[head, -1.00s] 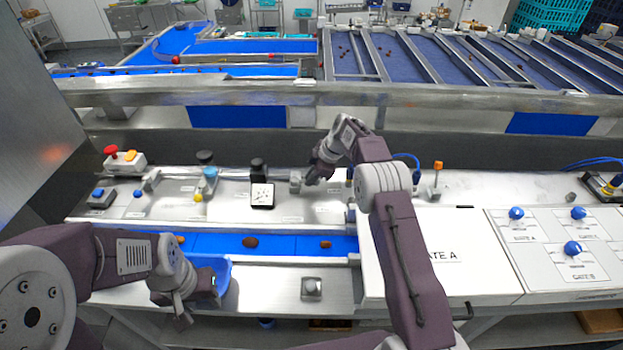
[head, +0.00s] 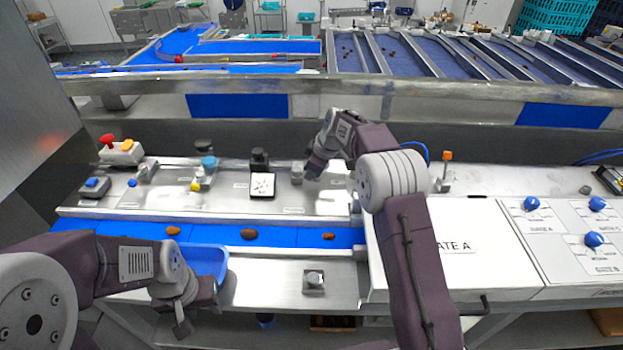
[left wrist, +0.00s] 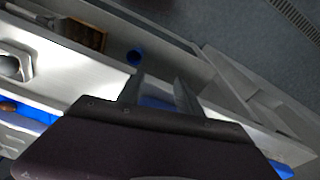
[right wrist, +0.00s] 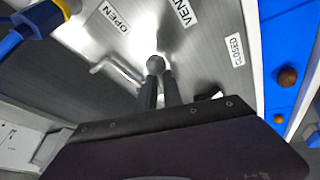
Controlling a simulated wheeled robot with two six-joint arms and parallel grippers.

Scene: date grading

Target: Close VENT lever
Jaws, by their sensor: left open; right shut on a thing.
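The VENT lever's round metal knob (right wrist: 155,65) is at the fingertips of my right gripper (right wrist: 158,78), which is shut on it. The knob stands below the VENT label (right wrist: 182,10), between the OPEN label (right wrist: 115,18) and the CLOSED label (right wrist: 236,50). The lever's lower part is largely hidden by the fingers. In the head view my right gripper (head: 313,172) is at the metal panel, just right of a small metal block.
A blue belt (head: 290,236) with several dates runs in front of the panel. A black device with a white dial face (head: 262,184) stands left of my right gripper. The GATE A box (head: 460,270) is to the right. A red-button box (head: 122,152) is far left.

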